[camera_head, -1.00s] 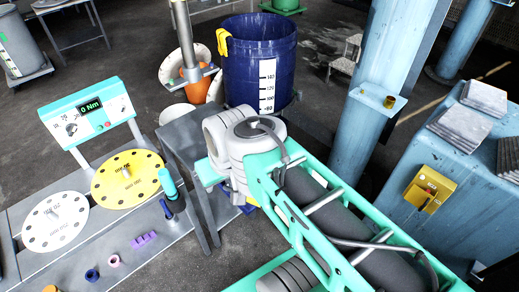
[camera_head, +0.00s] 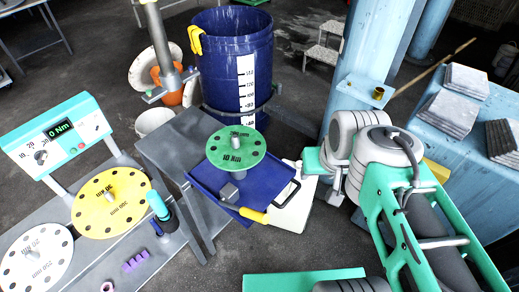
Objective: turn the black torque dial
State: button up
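A white and teal torque panel (camera_head: 58,138) stands at the left, tilted back, with a lit display (camera_head: 58,129) reading 0 Nm. The small dark torque dial (camera_head: 41,157) is on the panel's face, left of and below the display, beside printed numbers. Nothing covers the dial, but it is too small to tell its exact setting. My teal and grey arm reaches in at the right, well apart from the panel. My gripper is not in view.
A yellow disc (camera_head: 98,213) and a white disc (camera_head: 27,272) lie on the grey bench before the panel. A teal-capped tool (camera_head: 158,205) stands beside them. A green disc (camera_head: 225,158) is over a blue tray (camera_head: 205,181). A blue barrel (camera_head: 222,70) stands behind.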

aim_at(41, 157)
jog(key=z, duration=0.2)
jog(key=k, duration=0.55)
jog(key=u, duration=0.8)
jog(key=i, duration=0.95)
jog(key=u, duration=0.25)
jog(key=k, duration=0.65)
jog(key=u, duration=2.1)
